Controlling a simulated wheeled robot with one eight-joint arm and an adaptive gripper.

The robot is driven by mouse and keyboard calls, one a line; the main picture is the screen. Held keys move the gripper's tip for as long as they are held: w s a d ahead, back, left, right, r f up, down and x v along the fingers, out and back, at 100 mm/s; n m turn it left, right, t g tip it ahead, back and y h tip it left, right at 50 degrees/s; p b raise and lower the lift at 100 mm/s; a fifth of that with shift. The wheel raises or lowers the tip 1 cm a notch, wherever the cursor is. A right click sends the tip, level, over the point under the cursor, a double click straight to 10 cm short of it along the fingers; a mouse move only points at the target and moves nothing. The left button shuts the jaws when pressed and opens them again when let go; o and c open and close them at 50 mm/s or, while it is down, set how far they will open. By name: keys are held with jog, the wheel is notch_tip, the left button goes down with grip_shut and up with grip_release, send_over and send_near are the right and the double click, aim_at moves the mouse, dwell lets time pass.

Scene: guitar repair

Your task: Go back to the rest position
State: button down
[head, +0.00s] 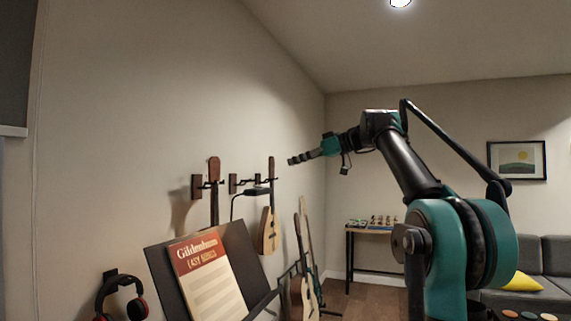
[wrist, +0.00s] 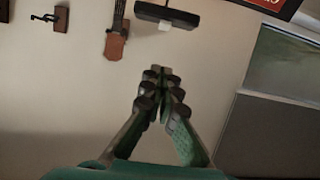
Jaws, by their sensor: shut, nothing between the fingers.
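My gripper (head: 297,160) is at the end of my raised arm in the head view, pointing left towards the wall and above the hanging instruments. In the wrist view my gripper (wrist: 160,75) has its fingertips together and holds nothing. The wall fills most of the background behind it there.
Small guitars hang on wall hooks, one with a pale body (head: 268,232). A music stand (head: 163,275) bears a songbook (head: 207,265). Headphones (head: 121,299) hang at lower left. More guitars (head: 303,297) stand by the wall. A workbench (head: 374,230) and a sofa (head: 541,262) are farther back.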

jog(key=shift+s+d, duration=0.1)
jog(key=shift+d, duration=0.15)
dwell(0.3)
jog(key=s+d+f+m+h, duration=0.2)
jog(key=s+d+f+m, duration=0.1)
jog(key=f, duration=1)
jog(key=s+d+f+m+h, duration=0.2)
jog(key=s+f+h, duration=0.1)
jog(key=f, duration=1.1)
jog(key=s+d+f+m+h, duration=0.2)
jog(key=s+d+f+m, duration=0.1)
jog(key=f, duration=1)
jog(key=s+d+f+m+h, duration=0.3)
jog(key=s+d+f, duration=0.2)
jog(key=s+f, duration=0.6)
jog(key=s+d+f+m+h, duration=0.3)
jog(key=s+d+f, duration=0.2)
jog(key=s+f, duration=0.6)
notch_tip(320, 180, down, 5)
jog(key=shift+s+d+f+g+h, duration=0.1)
jog(key=shift+s+d+g+h, duration=0.1)
jog(key=shift+s+g+h, duration=0.15)
